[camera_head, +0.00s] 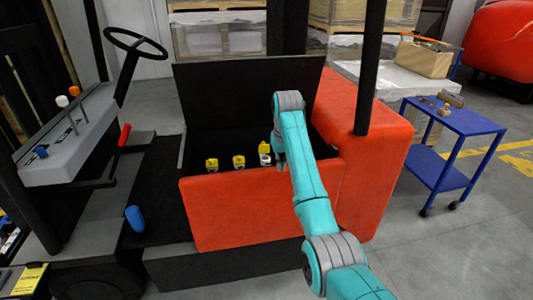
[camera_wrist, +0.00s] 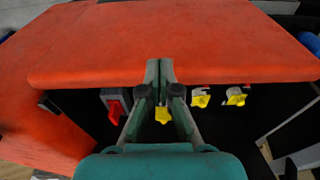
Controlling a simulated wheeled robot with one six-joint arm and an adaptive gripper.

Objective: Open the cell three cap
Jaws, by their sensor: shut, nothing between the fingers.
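Three yellow cell caps sit in a row in the dark battery compartment: left cap (camera_head: 211,163), middle cap (camera_head: 239,161) and right cap (camera_head: 264,147). The right cap seems to stand higher, with a pale round part below it; I cannot tell for sure that it is open. My gripper (camera_head: 280,160) is just right of this cap, low in the compartment. In the wrist view my gripper (camera_wrist: 159,72) is shut and empty, its tips meeting near the red panel's edge. The nearest cap (camera_wrist: 162,115) shows between the finger bases, partly hidden. The other caps (camera_wrist: 200,98) (camera_wrist: 236,97) are to the right.
A black lid (camera_head: 245,95) stands open behind the compartment. The red front panel (camera_head: 250,210) borders it. A red connector (camera_wrist: 116,108) lies left of the caps in the wrist view. A blue cart (camera_head: 455,122) stands at the right. A blue cylinder (camera_head: 134,217) stands at the left.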

